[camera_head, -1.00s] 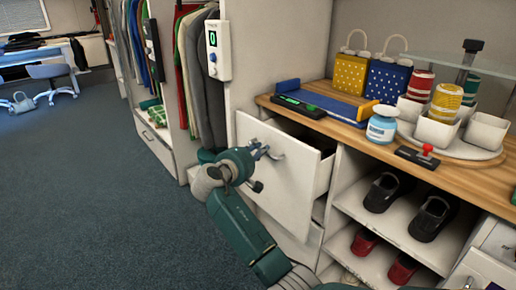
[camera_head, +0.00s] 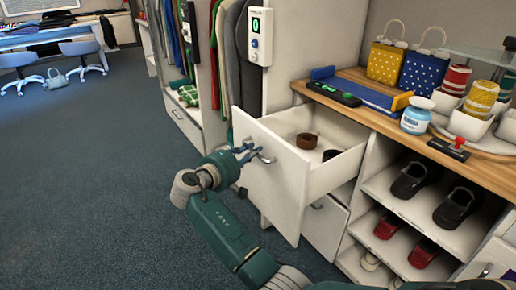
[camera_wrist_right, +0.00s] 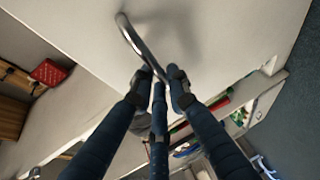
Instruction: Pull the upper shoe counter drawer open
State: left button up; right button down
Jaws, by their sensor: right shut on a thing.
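The upper drawer (camera_head: 275,178) of the shoe counter stands well open in the head view. Its white front faces left, and a brown coiled item (camera_head: 307,140) and a dark item (camera_head: 331,155) lie inside. My right gripper (camera_head: 244,153) is at the drawer front, shut on the metal handle (camera_head: 264,158). In the right wrist view the curved handle (camera_wrist_right: 132,38) runs down to the fingertips (camera_wrist_right: 160,78), which close around its end. My left gripper is not in view.
A lower drawer (camera_head: 326,226) is closed beneath. Open shelves with black shoes (camera_head: 457,206) and red shoes (camera_head: 388,224) are to its right. The wooden counter top (camera_head: 365,107) holds bags, a jar and cups.

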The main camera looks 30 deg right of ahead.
dwell(0.3)
jog(key=c, duration=1.7)
grip_release()
jog(key=shift+o, duration=0.2)
jog(key=v, duration=0.7)
jog(key=shift+s+a, duration=0.2)
jog(key=shift+a, duration=0.05)
